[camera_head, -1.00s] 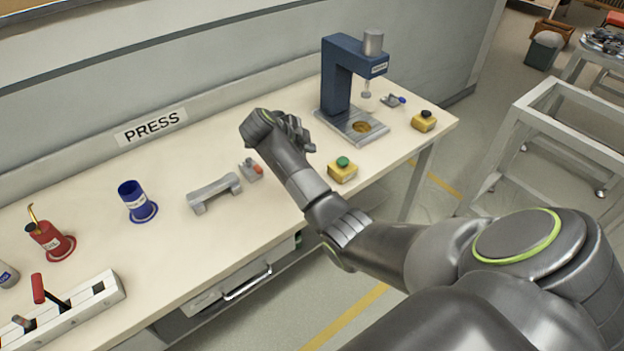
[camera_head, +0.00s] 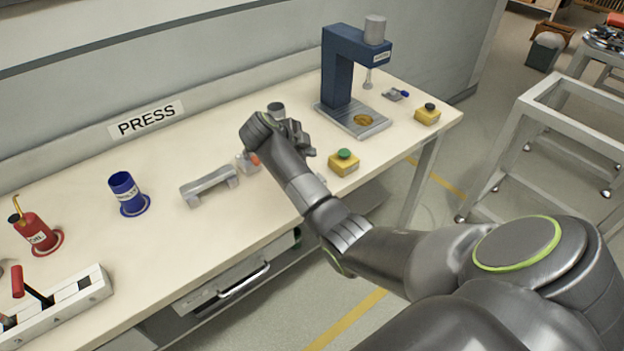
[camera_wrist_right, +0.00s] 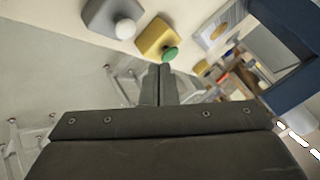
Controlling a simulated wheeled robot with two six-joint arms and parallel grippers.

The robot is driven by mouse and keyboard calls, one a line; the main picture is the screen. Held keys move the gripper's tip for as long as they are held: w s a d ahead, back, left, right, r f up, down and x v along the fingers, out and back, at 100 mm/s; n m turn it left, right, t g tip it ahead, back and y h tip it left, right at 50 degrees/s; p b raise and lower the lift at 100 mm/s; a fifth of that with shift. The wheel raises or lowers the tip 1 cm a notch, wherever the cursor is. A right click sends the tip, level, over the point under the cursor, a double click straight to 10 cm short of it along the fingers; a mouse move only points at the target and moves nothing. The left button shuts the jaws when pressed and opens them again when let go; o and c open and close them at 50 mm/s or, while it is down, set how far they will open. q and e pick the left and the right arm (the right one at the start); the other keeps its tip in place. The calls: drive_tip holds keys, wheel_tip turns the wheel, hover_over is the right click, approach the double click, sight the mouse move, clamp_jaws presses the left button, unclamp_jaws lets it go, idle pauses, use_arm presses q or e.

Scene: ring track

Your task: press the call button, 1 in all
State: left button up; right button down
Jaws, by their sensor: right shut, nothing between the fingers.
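A yellow box with a green button (camera_head: 344,156) stands near the table's front edge, right of my right gripper (camera_head: 308,148). In the right wrist view this green button (camera_wrist_right: 170,54) shows just beyond the fingertips (camera_wrist_right: 158,70); I cannot tell whether they touch. A grey box with a white button (camera_wrist_right: 125,28) stands beside it there; my arm mostly hides it in the head view. A yellow box with a black button (camera_head: 428,113) stands at the table's right end. No label shows which is the call button. My right gripper is shut and empty. My left gripper is out of view.
A blue press (camera_head: 342,75) stands behind the green button. A metal frame stand (camera_head: 545,130) is off to the right.

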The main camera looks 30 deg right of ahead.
drive_tip(key=shift+f+b, duration=0.45)
drive_tip(key=shift+f, duration=0.4)
wheel_tip(320, 180, down, 2)
drive_tip(key=shift+b, duration=0.3)
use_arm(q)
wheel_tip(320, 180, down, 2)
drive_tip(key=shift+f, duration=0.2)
use_arm(e)
drive_tip(key=shift+f, duration=0.1)
idle(0.7)
drive_tip(key=shift+f, duration=0.4)
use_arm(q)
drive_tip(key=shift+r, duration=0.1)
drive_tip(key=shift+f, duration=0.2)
use_arm(e)
drive_tip(key=shift+f, duration=0.6)
idle(0.5)
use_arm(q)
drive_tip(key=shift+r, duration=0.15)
use_arm(e)
drive_tip(key=shift+r, duration=0.1)
use_arm(q)
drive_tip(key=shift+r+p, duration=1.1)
drive_tip(key=shift+p, duration=0.05)
use_arm(e)
drive_tip(key=shift+r, duration=0.95)
